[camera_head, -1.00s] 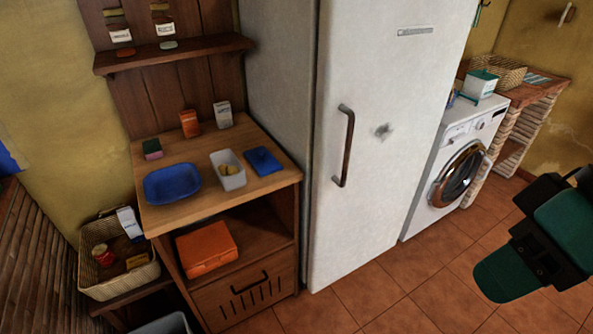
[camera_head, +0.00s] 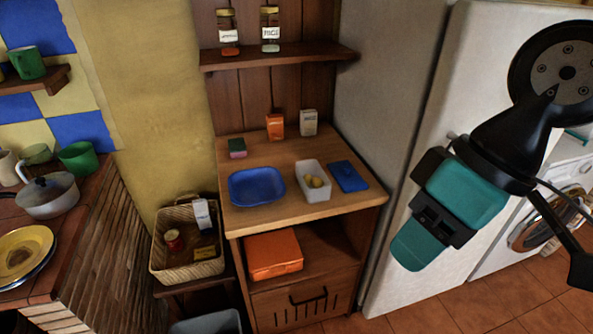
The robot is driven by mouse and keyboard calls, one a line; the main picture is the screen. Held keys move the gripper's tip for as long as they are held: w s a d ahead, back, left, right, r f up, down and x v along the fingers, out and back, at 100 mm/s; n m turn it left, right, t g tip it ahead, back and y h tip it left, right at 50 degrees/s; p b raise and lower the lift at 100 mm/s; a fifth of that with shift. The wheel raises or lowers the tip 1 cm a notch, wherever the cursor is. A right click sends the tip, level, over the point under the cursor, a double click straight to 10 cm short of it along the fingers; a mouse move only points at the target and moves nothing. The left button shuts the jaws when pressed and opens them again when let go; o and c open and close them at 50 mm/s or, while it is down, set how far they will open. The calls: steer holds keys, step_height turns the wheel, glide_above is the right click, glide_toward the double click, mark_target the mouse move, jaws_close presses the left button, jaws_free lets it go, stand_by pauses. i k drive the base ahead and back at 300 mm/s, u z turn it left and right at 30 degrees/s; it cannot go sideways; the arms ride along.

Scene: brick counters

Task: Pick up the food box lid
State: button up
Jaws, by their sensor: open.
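The food box lid is most likely the flat blue piece (camera_head: 348,176) lying on the wooden counter. It is just right of an open white food box (camera_head: 316,194), which holds a few yellowish items. My gripper (camera_head: 414,244), teal and black, hangs in front of the fridge, to the right of the lid and nearer to me. It is open and holds nothing that I can see. It is apart from the lid.
A blue plate (camera_head: 256,187), a sponge (camera_head: 237,149) and two small cartons (camera_head: 275,127) share the counter (camera_head: 300,217). An orange box (camera_head: 273,256) sits on the shelf below. The fridge (camera_head: 410,300) stands close on the right.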

mark_target(347, 178)
steer(key=u, duration=0.2)
steer(key=i, duration=1.1)
steer(key=z, duration=0.4)
